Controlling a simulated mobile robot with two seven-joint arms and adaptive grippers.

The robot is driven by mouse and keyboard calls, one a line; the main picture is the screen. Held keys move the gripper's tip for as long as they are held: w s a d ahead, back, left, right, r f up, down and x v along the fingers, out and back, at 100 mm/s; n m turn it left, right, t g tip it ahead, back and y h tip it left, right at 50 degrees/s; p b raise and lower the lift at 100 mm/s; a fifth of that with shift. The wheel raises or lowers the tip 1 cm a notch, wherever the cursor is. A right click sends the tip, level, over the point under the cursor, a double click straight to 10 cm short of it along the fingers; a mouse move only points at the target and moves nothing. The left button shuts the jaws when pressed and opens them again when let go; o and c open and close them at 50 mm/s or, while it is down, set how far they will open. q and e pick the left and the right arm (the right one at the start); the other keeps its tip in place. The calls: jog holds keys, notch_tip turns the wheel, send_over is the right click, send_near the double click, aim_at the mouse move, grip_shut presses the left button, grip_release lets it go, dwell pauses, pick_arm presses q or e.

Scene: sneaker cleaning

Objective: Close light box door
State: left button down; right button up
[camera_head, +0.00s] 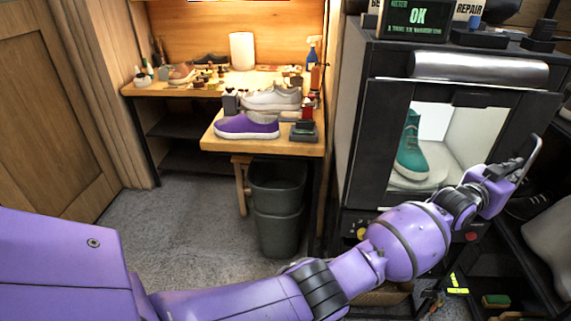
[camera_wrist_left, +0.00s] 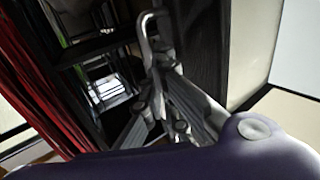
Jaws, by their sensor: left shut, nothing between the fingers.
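The black light box (camera_head: 368,60) stands at the right in the head view, with a silver cylinder along its upper front. Its dark-framed door (camera_head: 420,89) has a large window, and a green shoe (camera_head: 411,150) shows inside against white walls. I cannot tell whether the door is fully shut or ajar. My purple left arm reaches across to my left gripper (camera_head: 517,170), in front of the door's lower right corner. The left gripper (camera_wrist_left: 160,65) is shut and empty, with a curved grey piece at its tip. Whether it touches the door is unclear. My right gripper is not in view.
A wooden bench holds a purple shoe (camera_head: 246,126) and a pale shoe (camera_head: 270,97). Grey bins (camera_head: 278,186) stand below. A dark shelf with shoes and a green-topped brush (camera_head: 496,300) lies at the lower right. The grey floor at the left is clear.

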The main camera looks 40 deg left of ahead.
pick_arm(q)
jog(key=s+d+r+p, duration=0.15)
jog(key=s+d, duration=0.35)
jog(key=s, duration=0.5)
jog(key=s+a+f+n+g+y+p, duration=0.1)
jog(key=s+a+f+n+y+p, duration=0.15)
jog(key=s+a+f, duration=0.75)
jog(key=s+a+f+n+g+y+p, duration=0.1)
jog(key=s+a+f+y+p, duration=0.15)
jog(key=s+a+f, duration=0.65)
jog(key=s+a+f+g+y+p, duration=0.1)
jog(key=s+a, duration=0.4)
jog(key=s, duration=0.7)
jog(key=s+a+f+n+g+y+p, duration=0.1)
jog(key=s+a, duration=0.5)
jog(key=s, duration=0.7)
jog(key=s+a+f+g+y+p, duration=0.1)
jog(key=s+a+f+g+p, duration=0.2)
jog(key=s, duration=0.9)
jog(key=a+f+p, duration=0.1)
jog(key=a+f, duration=0.1)
jog(key=a, duration=0.1)
jog(key=shift+s+a+f+n, duration=0.15)
jog(key=shift+a+f+n, duration=0.1)
jog(key=shift+n, duration=0.1)
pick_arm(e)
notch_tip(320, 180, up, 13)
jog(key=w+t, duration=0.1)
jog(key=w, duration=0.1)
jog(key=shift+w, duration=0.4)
